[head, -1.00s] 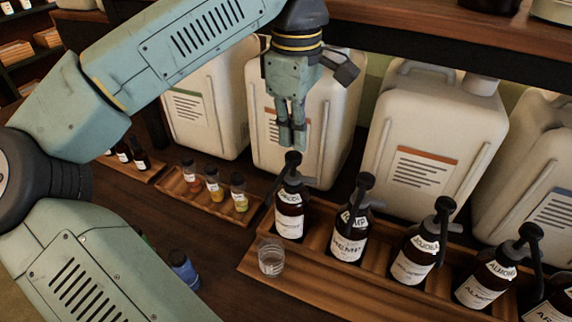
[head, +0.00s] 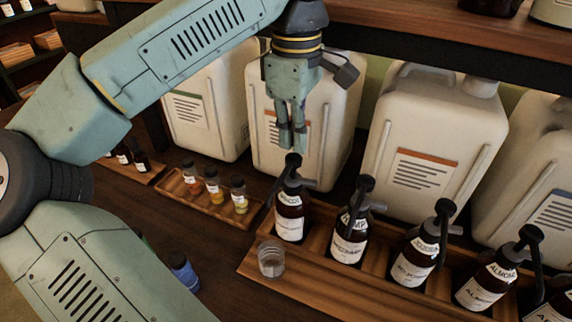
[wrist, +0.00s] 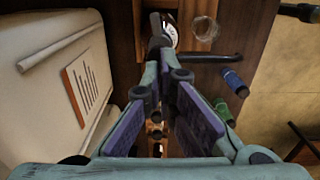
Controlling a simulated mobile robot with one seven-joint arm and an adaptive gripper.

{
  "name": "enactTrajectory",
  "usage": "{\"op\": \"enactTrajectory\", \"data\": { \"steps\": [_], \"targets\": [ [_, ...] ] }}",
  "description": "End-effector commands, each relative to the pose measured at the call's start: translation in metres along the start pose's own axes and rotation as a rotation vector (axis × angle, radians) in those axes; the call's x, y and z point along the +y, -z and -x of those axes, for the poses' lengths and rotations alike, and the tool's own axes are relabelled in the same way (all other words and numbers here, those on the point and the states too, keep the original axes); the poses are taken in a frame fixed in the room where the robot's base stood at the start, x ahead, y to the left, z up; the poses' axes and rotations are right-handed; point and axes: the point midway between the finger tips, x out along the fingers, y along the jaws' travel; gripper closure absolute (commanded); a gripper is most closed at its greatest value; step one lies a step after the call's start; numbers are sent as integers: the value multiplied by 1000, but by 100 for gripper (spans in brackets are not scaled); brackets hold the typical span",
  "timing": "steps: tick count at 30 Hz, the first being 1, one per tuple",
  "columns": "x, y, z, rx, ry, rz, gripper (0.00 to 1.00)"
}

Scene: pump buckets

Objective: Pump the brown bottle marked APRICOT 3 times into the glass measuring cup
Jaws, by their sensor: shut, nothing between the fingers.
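The brown bottle with black pump (head: 289,215) stands leftmost in the row; its neck label is partly legible and seems to read APRICOT. The glass measuring cup (head: 271,260) stands in front of it, on the tray's front ledge, below the spout side. My gripper (head: 292,148) points down with fingers together and empty, right above the pump head (head: 293,159). I cannot tell whether the fingertips touch it. In the wrist view the pump head (wrist: 157,28) shows just beyond the fingers, with the cup (wrist: 205,33) to its right.
Other pump bottles stand to the right in the wooden tray (head: 325,288), the nearest being a brown bottle (head: 350,240). Large white canisters (head: 420,140) stand behind. A small tray of vials (head: 210,205) and a blue bottle (head: 184,271) are at the left. A shelf (head: 430,50) hangs above.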

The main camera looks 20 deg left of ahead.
Motion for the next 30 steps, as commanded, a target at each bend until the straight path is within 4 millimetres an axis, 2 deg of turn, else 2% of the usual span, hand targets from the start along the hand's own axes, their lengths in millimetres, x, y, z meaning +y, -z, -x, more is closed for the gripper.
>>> {"op": "enactTrajectory", "data": {
  "steps": [5, 18, 23, 30],
  "targets": [
    [0, 0, -2, 0, 0, 0, 100],
    [0, 0, -24, 0, 0, -1, 100],
    [0, 0, -23, 0, 0, 0, 100],
    [0, 0, -36, 0, 1, -1, 100]
  ]
}}
